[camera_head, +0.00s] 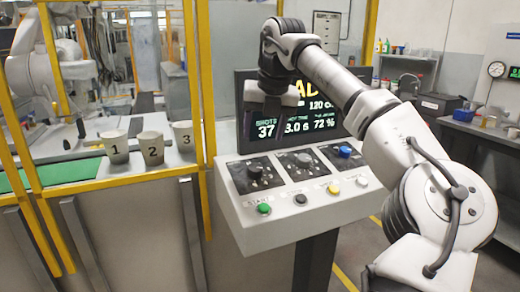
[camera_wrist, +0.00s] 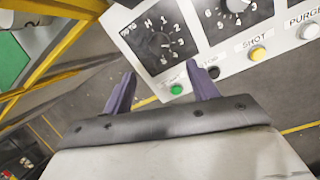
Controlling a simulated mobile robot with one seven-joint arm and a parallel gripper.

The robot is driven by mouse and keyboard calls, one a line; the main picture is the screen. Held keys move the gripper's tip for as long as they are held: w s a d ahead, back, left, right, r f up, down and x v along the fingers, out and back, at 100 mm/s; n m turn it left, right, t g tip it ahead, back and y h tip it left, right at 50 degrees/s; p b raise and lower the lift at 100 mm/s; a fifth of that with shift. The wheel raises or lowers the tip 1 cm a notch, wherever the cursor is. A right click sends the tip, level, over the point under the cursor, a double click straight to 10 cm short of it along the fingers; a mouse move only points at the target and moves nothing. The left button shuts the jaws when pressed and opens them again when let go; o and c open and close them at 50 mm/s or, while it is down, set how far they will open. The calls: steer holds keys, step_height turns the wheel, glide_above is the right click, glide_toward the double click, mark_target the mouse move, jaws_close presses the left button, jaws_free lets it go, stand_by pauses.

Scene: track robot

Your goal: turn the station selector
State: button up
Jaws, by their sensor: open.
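The station selector appears to be the dark knob on the left black plate of the console; I see this knob (camera_head: 254,172) in the head view. In the wrist view the knob (camera_wrist: 158,42) has a dial marked H, 1, 2 and 3 around it. My gripper (camera_head: 262,122) hangs above the console, in front of the screen, apart from the knob. In the wrist view my gripper (camera_wrist: 161,70) is open and empty. Its two purple fingers point towards the plate's lower edge, with the knob beyond the gap. The knob's exact pointer setting is hard to tell.
A green button (camera_head: 264,208), black button (camera_head: 300,198) and yellow button (camera_head: 334,188) line the front. The screen (camera_head: 318,122) stands behind. A yellow post (camera_head: 202,70) and numbered cups (camera_head: 151,147) are at left.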

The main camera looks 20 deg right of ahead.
steer(key=shift+v, duration=1.5)
steer(key=shift+a, duration=0.1)
